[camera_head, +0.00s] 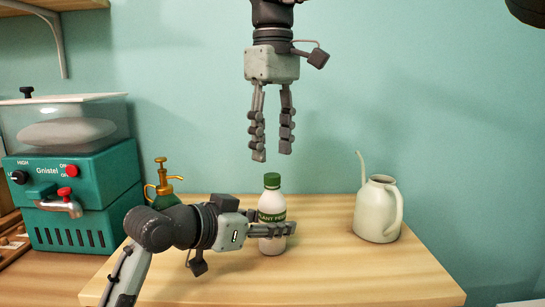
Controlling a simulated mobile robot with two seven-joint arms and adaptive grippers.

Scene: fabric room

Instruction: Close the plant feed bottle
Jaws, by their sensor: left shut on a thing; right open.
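The plant feed bottle (272,203) is white with a green label and stands upright on the wooden table (350,275). A green cap (272,180) sits on top of its neck; whether it is tight cannot be told. My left gripper (292,229) comes in from the left and is shut on the bottle's body, its fingers hiding part of the lower half. My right gripper (271,154) hangs from above with its fingers pointing down. It is open and empty, with a small gap between its fingertips and the cap.
A pale watering can (376,210) stands to the right of the bottle. A green-and-gold spray bottle (162,184) stands behind my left arm. A teal Gnistel machine (95,185) is at the left. The table's right front is clear.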

